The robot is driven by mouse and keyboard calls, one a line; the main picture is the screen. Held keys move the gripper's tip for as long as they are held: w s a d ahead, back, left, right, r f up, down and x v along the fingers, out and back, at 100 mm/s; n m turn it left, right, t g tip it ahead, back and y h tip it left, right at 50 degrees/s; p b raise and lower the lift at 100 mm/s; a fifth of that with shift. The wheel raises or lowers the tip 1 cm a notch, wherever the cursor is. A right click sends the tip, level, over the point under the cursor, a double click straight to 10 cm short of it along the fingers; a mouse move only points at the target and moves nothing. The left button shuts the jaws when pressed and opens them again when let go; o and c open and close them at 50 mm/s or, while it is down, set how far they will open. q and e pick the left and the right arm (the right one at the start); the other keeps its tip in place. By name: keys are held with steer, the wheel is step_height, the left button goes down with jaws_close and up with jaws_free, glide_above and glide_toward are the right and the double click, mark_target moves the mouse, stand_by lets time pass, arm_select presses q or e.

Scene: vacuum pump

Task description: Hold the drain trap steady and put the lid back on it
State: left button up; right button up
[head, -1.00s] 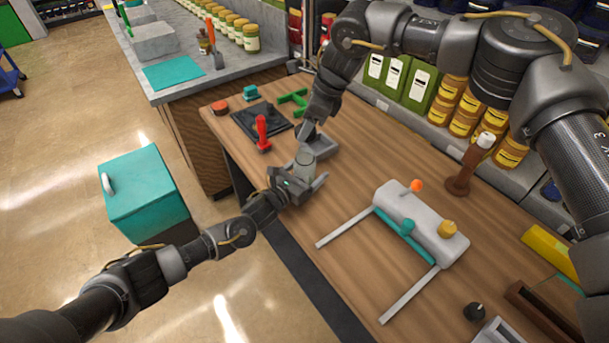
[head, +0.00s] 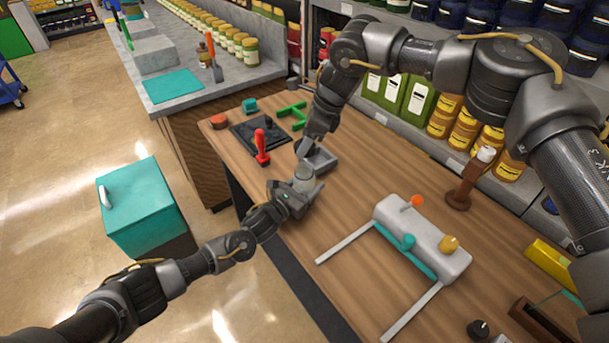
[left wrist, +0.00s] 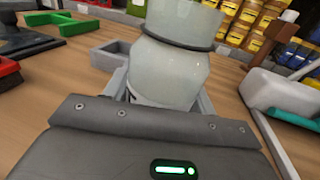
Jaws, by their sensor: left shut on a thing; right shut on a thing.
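The drain trap (head: 303,180) is a pale grey, rounded cylinder, upright at the left edge of the workbench. My left gripper (head: 300,193) is shut on it low down. In the left wrist view the drain trap (left wrist: 170,75) rises from the jaws, with a wider round band (left wrist: 185,20) at its top. I cannot tell whether this band is the lid or the trap's own collar. My right gripper (head: 306,150) is just above the trap, pointing down, shut on what seems to be the lid. The lid is mostly hidden by the fingers, and I cannot tell whether it touches the trap.
A grey tray (head: 322,160) lies right behind the trap. A red-handled tool (head: 261,145) stands beside a black plate (head: 272,131), with a green part (head: 292,113) behind. The white pump (head: 425,237) lies to the right. Bare wood separates it from the grippers.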

mark_target(304, 184)
steer(key=shift+f, duration=2.2)
steer(key=shift+f, duration=0.1)
steer(key=shift+f, duration=0.85)
steer(key=shift+f, duration=0.5)
